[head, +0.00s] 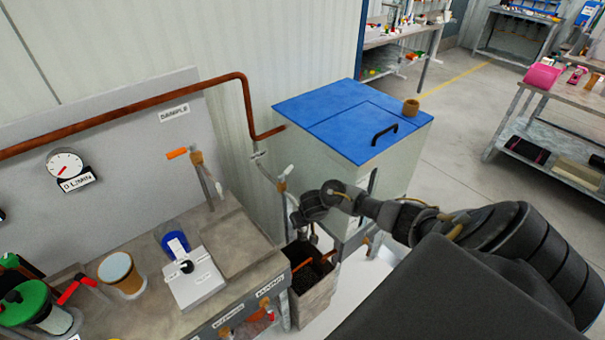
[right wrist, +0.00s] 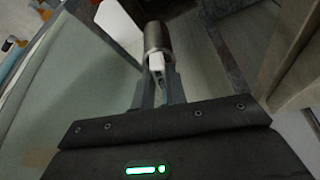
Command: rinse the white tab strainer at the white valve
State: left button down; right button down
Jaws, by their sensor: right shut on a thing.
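My right gripper (right wrist: 157,88) is shut on the white tab (right wrist: 157,64) of the strainer, whose grey metal cylinder (right wrist: 156,37) points away from the fingers. In the head view my right gripper (head: 311,224) is low beside the white valve (head: 287,171), near its downward pipe; the strainer is too small there to make out clearly. My left gripper is not in view.
An open bin (head: 313,292) with dark contents stands below my right gripper. A cabinet with a blue lid (head: 340,112) stands behind.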

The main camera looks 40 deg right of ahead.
jog(key=shift+s+a+r+p, duration=0.1)
jog(key=shift+s+a+p, duration=0.8)
jog(key=shift+s+p, duration=0.2)
jog(key=shift+s+a+p, duration=1.15)
jog(key=shift+s+a, duration=0.55)
jog(key=shift+s, duration=0.25)
jog(key=s+a+r+p, duration=0.2)
jog(key=s+a+r, duration=0.1)
jog(key=shift+s+a+r, duration=0.15)
jog(key=shift+s+r, duration=0.25)
